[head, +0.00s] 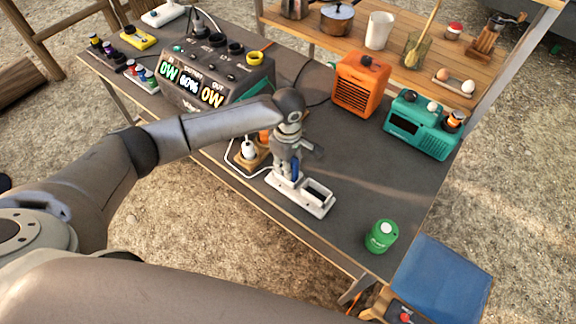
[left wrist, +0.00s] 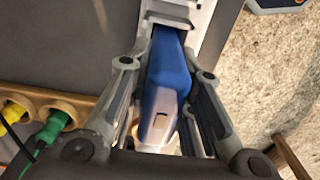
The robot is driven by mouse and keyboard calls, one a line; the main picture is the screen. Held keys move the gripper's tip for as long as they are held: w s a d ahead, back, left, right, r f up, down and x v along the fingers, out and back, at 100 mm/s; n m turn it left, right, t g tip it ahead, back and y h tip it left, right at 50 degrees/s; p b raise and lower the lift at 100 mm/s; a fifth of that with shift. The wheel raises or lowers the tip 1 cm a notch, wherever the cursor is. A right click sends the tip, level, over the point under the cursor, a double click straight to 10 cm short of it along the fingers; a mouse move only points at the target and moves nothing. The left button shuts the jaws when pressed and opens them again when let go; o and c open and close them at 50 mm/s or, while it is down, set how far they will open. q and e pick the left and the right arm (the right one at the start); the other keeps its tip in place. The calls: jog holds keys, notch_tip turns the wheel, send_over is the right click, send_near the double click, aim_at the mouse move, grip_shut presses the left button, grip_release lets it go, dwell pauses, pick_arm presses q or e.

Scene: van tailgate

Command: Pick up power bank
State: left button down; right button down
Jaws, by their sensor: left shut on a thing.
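A blue power bank with a pale end (left wrist: 168,85) lies between the fingers of my left gripper (left wrist: 165,70) in the left wrist view. Both fingers are closed on its sides. In the head view my left gripper (head: 289,172) points down at the white dock (head: 318,208), and only a sliver of the blue power bank (head: 295,169) shows. The dock also has a dark, empty-looking slot. I cannot tell whether the power bank still touches the dock. My right gripper is out of view.
A wooden socket strip with plugs (head: 248,160) is close left of the gripper. A large power station (head: 222,83), an orange heater (head: 360,85) and a teal radio (head: 420,128) stand behind. A green canister (head: 381,237) is at front right. The table's middle right is clear.

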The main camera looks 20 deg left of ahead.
pick_arm(q)
jog(key=shift+r, duration=0.45)
notch_tip(320, 180, up, 2)
jog(key=shift+w+r+b, duration=0.1)
jog(key=shift+r+b, duration=0.05)
jog(key=shift+b, duration=0.25)
jog(key=s+r, duration=1)
jog(key=s, duration=0.4)
jog(key=shift+a, duration=0.3)
